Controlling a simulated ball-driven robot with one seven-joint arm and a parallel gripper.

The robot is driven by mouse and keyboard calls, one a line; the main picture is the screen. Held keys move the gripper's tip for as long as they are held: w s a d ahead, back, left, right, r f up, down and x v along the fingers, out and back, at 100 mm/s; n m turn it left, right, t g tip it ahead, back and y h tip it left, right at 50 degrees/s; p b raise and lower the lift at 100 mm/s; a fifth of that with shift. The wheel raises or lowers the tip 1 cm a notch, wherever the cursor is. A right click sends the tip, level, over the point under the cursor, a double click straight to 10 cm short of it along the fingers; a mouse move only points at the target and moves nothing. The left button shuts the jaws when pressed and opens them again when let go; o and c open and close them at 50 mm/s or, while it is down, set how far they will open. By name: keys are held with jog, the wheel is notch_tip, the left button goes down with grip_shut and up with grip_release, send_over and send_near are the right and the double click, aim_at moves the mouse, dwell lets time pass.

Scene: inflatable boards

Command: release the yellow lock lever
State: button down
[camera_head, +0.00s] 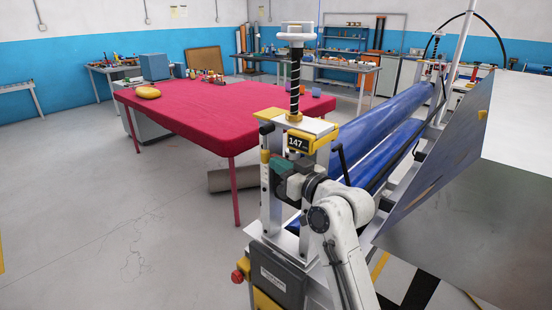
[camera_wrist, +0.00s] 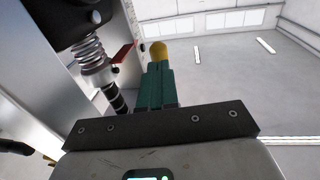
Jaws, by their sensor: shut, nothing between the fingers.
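The lock lever's yellow end (camera_head: 264,155) shows on the left side of the machine's near upright, just left of my gripper (camera_head: 279,164). In the wrist view, a rounded yellow knob (camera_wrist: 158,50) shows right at the tips of my gripper's green fingers (camera_wrist: 157,82). The fingers are together with nothing between them. I cannot tell whether they touch the knob. The rest of the lever is hidden behind the fingers.
A spring column (camera_head: 295,85) with a white handwheel rises above the yellow display marked 147 (camera_head: 301,142). A spring (camera_wrist: 92,55) and a red tab (camera_wrist: 123,53) sit left of the fingers. Blue rollers (camera_head: 385,125) extend behind. A red-covered table (camera_head: 215,110) stands left.

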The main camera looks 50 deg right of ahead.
jog(key=shift+w+d, duration=0.1)
jog(key=shift+w, duration=0.65)
